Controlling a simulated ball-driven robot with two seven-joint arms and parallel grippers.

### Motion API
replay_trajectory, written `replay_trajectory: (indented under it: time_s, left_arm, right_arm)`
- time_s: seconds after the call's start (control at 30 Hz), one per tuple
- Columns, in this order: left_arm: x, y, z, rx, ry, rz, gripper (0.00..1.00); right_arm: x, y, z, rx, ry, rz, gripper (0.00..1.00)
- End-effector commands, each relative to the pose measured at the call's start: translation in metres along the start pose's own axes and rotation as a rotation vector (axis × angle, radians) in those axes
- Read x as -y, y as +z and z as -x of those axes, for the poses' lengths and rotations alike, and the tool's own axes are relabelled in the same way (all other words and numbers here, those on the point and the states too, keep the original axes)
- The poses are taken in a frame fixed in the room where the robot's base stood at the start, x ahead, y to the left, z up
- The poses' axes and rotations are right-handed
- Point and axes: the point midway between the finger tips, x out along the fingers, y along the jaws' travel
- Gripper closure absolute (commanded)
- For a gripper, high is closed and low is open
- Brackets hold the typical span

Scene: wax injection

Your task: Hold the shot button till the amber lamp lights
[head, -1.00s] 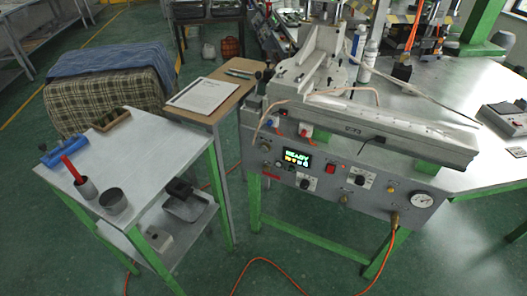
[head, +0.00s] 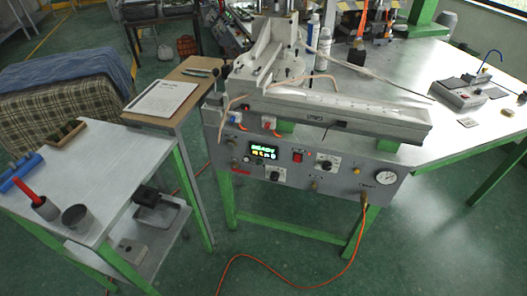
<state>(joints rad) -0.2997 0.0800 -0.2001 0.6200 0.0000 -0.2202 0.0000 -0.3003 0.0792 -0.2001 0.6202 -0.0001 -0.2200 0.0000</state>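The wax injector's grey front panel (head: 340,185) faces me on a green-legged bench. Its small display (head: 264,151) is lit with green text that seems to read READY. A red square switch (head: 297,157) and a dial (head: 325,163) are to its right. A small amber-yellow round part (head: 356,171) sits left of the pressure gauge (head: 386,177); I cannot tell whether it is the lamp or lit. Several small knobs and buttons are on the panel; their labels are too small to tell which is the shot button. Neither gripper is in view.
A white side table (head: 100,185) at left holds a dark cup (head: 76,217), a red-handled tool (head: 27,195) and a brush (head: 66,134). A wooden stand (head: 190,84) bears a paper sheet. An orange hose (head: 290,287) crosses the green floor. The floor before the panel is otherwise open.

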Motion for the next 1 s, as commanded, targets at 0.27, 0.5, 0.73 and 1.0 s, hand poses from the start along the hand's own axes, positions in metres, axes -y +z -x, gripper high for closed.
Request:
replay_trajectory:
  time_s: [0.27,0.5,0.73,1.0]
  left_arm:
    - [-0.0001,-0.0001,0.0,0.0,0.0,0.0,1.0]
    - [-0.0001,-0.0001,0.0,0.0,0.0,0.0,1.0]
    - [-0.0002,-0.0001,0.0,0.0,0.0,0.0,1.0]
    - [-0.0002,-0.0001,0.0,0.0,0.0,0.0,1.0]
  right_arm:
    - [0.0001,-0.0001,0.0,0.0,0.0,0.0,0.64]
    - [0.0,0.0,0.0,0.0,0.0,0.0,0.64]
    - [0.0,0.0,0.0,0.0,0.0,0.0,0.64]
    - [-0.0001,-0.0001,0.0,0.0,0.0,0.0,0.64]
